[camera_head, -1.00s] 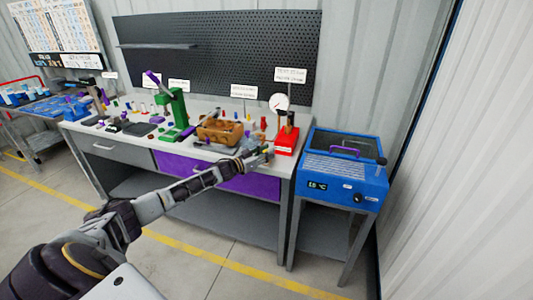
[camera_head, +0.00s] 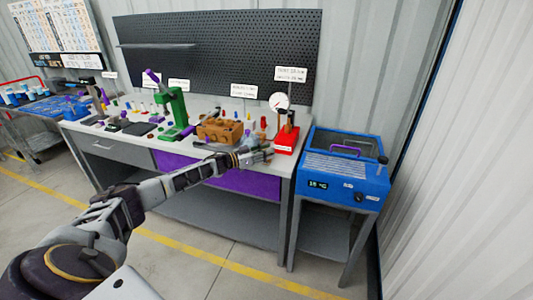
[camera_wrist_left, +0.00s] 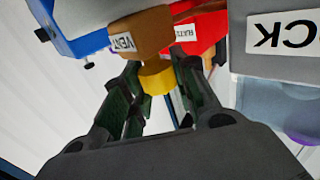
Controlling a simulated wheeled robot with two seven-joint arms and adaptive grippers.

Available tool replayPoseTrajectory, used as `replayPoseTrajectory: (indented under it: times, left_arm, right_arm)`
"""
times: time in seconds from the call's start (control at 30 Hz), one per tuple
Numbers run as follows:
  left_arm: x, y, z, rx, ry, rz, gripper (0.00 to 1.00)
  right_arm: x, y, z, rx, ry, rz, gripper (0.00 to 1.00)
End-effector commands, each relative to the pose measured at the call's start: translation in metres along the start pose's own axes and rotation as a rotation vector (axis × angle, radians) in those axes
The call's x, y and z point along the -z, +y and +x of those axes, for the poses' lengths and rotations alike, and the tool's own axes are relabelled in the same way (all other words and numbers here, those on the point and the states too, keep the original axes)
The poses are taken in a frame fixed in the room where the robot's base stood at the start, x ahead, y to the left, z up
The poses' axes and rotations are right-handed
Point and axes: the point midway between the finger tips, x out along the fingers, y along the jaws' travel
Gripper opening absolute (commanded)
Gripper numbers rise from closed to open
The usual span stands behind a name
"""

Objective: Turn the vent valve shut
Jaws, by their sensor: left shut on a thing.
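The vent valve shows in the left wrist view as a yellow knob (camera_wrist_left: 157,80) under a brown body with a VENT label (camera_wrist_left: 122,43). My left gripper (camera_wrist_left: 160,85) has its dark fingers on either side of the knob and is shut on it. In the head view the same gripper (camera_head: 264,154) is at the front of the red test stand (camera_head: 286,142), near the bench's right end. The knob is too small to make out there. A round white gauge (camera_head: 279,101) stands above the stand. My right gripper is not in view.
A brown block (camera_head: 219,130) and a green press (camera_head: 175,110) stand left of the gripper on the bench. A blue machine (camera_head: 345,170) stands close on the right. A grey block with upside-down lettering (camera_wrist_left: 275,45) is near the fingers in the wrist view.

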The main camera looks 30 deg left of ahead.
Motion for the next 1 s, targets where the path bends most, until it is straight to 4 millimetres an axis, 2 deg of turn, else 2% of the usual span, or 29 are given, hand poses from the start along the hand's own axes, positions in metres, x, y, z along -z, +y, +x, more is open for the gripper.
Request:
replayPoseTrajectory:
  times: [0.23,0.27,0.43,1.0]
  left_arm:
    - [-0.0002,-0.0003,-0.0002,0.001,-0.001,0.000,0.04]
    - [-0.0002,-0.0004,-0.0002,0.001,0.000,0.000,0.31]
    - [-0.0002,-0.0002,-0.0001,0.001,0.000,0.000,0.51]
    - [-0.0009,0.0001,-0.0068,0.001,-0.001,0.000,0.51]
  right_arm:
    - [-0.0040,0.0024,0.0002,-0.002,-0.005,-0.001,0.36]
    - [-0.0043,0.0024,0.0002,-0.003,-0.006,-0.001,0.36]
    - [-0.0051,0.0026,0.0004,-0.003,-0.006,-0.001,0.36]
    - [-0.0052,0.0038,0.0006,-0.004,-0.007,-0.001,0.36]
